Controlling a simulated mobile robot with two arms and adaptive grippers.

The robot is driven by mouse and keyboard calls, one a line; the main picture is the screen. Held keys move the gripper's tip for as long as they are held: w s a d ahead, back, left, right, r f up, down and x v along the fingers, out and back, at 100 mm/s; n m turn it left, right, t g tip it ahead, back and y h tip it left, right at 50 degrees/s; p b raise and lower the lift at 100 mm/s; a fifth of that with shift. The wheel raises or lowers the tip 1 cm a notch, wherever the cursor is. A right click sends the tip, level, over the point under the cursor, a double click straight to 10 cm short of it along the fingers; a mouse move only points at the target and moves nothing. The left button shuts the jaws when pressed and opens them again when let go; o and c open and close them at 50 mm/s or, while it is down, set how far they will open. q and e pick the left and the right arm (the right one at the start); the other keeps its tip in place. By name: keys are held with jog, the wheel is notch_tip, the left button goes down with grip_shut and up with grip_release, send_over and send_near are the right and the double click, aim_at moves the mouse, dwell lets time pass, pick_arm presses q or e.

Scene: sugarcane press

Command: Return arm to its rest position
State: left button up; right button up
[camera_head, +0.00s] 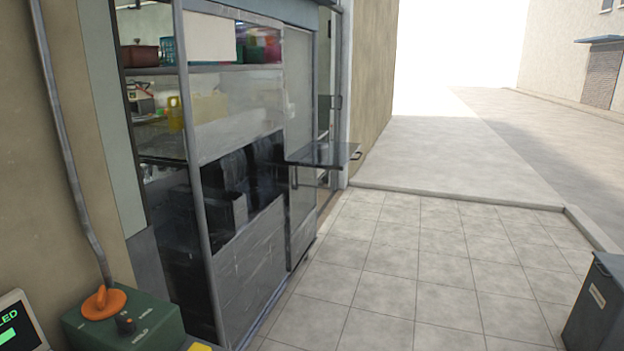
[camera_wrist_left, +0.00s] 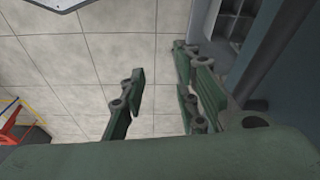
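My left gripper (camera_wrist_left: 158,80) shows in the left wrist view, with dark green fingers spread apart. The gap between them is empty, with floor tiles visible through it. Neither of my grippers or arms shows in the head view. The right gripper is not in either view. A green box (camera_head: 133,326) with an orange round base and a long grey rod rising from it stands at the lower left of the head view. I cannot tell whether it belongs to the press.
A shop front with glass panels and shelves (camera_head: 215,68) stands on the left, with a small shelf (camera_head: 322,154) jutting out. A screen (camera_head: 18,325) is cut off lower left. A dark bin (camera_head: 600,305) stands lower right. The tiled floor (camera_head: 430,260) between is clear.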

pick_arm(q)
notch_tip(320, 180, down, 12)
jog(key=s, duration=0.2)
jog(key=s+a+f+g, duration=0.2)
jog(key=s+a+f, duration=0.1)
jog(key=s+f, duration=1.5)
notch_tip(320, 180, down, 2)
jog(key=shift+s+a, duration=0.15)
